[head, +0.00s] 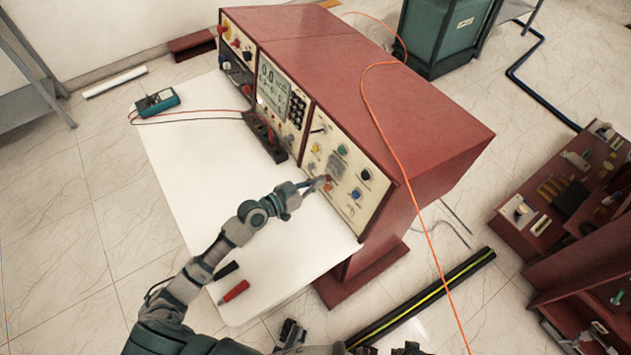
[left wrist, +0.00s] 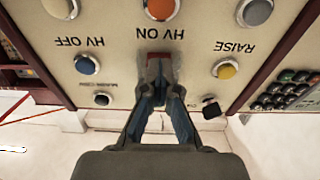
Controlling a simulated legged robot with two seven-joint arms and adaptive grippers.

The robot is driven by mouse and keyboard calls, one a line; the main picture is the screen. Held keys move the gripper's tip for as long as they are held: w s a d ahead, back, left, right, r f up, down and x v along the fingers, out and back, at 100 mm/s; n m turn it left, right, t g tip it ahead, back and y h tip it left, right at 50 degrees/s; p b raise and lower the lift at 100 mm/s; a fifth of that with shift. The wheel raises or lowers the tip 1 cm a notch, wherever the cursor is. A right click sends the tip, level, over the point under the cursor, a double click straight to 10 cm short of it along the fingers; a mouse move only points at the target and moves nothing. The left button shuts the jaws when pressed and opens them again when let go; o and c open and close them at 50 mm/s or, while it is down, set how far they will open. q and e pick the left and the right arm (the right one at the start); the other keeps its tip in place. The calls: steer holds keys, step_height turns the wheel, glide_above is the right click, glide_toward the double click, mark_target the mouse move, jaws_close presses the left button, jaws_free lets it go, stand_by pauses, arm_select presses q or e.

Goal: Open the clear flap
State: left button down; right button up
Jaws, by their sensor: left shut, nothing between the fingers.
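The cream control panel (head: 345,180) is on the front of a red cabinet. A small greyish see-through patch (head: 338,163) on it looks like the clear flap; its hinge and whether it stands open cannot be made out. My left gripper (head: 322,183) is at the panel, just below this patch and close to a red button. In the left wrist view the panel (left wrist: 115,70) appears upside down, with HV ON, HV OFF and RAISE labels. There my left gripper (left wrist: 158,72) is shut and empty, its tips at or very near the panel below the HV ON label.
Round buttons sit around the fingers, including a yellow one (left wrist: 225,69) and a blue one (left wrist: 87,65). A white tabletop (head: 200,165) holds a teal meter (head: 158,102) and a red-handled probe (head: 234,291). An orange cable (head: 400,170) crosses the red cabinet (head: 385,95). Dark parts, perhaps my right gripper, show at the bottom edge.

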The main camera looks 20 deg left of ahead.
arm_select(q)
steer(key=shift+d, duration=0.1)
stand_by(0.7)
steer(key=c, duration=1)
jaws_free()
steer(key=shift+o, duration=0.6)
steer(key=shift+w+d, duration=0.1)
steer(key=v, duration=1.2)
